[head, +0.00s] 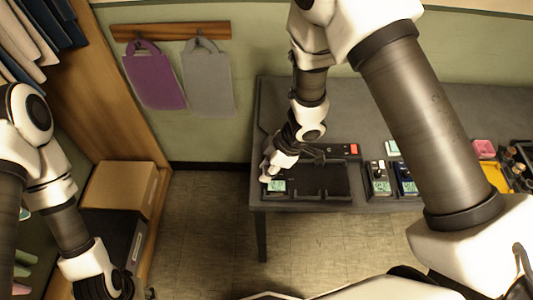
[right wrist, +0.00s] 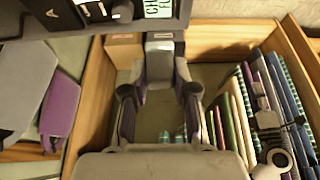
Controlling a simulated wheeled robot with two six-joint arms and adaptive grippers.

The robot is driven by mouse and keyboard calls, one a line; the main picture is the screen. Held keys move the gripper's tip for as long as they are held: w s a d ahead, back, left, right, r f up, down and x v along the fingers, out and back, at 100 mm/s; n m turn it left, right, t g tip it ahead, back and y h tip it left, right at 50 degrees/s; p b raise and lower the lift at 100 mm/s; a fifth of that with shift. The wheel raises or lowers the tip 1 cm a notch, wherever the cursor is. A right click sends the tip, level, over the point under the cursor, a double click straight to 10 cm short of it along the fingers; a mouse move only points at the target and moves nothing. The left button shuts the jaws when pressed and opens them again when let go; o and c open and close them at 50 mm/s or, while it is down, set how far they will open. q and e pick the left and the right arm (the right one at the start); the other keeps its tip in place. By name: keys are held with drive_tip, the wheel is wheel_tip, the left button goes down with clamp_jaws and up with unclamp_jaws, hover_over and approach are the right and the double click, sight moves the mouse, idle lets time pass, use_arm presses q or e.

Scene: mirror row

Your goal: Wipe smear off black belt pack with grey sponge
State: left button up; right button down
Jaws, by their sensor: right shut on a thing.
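My right gripper (head: 268,174) is low over the left end of the dark table in the head view. In the right wrist view its two fingers (right wrist: 160,85) are closed on a small grey block, which looks like the grey sponge (right wrist: 163,45). A black belt pack with a pale green display (head: 277,186) lies just below the gripper in the head view. It also shows at the top of the right wrist view (right wrist: 122,12), close to the sponge's far end; I cannot tell whether they touch. I cannot make out a smear. My left arm hangs at the lower left, its fingertips out of view.
A dark tray (head: 335,192) lies right of the belt pack, with more packs (head: 380,178) beyond. Pink (head: 484,149) and yellow (head: 490,176) containers stand farther right. Purple (head: 155,82) and grey (head: 207,83) bags hang on the wall. A cardboard box (head: 118,187) stands left.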

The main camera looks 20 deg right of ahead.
drive_tip(key=r+p, duration=0.2)
drive_tip(key=r, duration=0.1)
drive_tip(key=shift+w+a, duration=0.15)
drive_tip(key=shift+a, duration=0.05)
drive_tip(key=shift+d+r+p, duration=0.1)
drive_tip(key=shift+r+p, duration=0.25)
drive_tip(key=shift+p, duration=0.2)
